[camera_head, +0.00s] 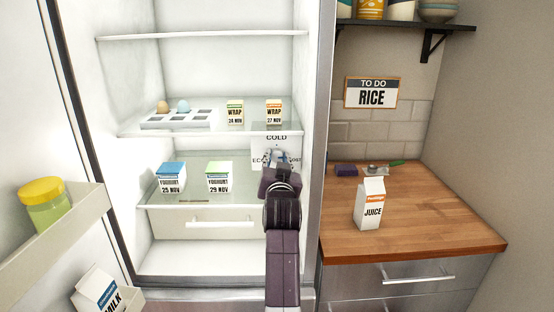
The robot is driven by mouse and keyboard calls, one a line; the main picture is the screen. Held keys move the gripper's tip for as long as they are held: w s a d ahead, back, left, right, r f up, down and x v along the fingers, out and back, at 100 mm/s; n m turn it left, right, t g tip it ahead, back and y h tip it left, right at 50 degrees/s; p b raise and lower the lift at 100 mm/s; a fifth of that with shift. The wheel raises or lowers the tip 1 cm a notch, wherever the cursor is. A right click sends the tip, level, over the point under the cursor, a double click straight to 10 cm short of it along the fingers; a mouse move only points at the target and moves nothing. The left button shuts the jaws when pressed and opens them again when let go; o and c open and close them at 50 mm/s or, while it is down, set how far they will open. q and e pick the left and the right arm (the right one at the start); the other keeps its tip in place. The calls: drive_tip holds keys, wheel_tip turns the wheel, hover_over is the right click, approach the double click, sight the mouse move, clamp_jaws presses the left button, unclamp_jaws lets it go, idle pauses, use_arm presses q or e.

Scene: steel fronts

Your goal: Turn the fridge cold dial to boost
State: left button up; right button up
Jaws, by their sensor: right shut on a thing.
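The cold dial panel (284,139) is a white plate inside the open fridge, at the right, below the middle shelf. It reads "COLD" at the top, with partly covered lettering lower down, "EC" at left and "OST" at right. My right gripper (277,158) is in front of the panel, with its arm coming up from the bottom. It is shut on the dial, which is mostly hidden behind the fingers, so I cannot tell where it points. My left gripper is not in view.
Glass shelves hold yoghurt cartons (219,177), wrap boxes (235,113) and an egg tray (176,120). The open fridge door (62,225) at left holds a jar (46,205) and milk (95,289). A juice carton (371,205) stands on the wooden counter (437,225) at right.

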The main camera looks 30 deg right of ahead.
drive_tip(key=shift+f, duration=0.1)
drive_tip(key=o, duration=1.1)
drive_tip(key=shift+o, duration=0.3)
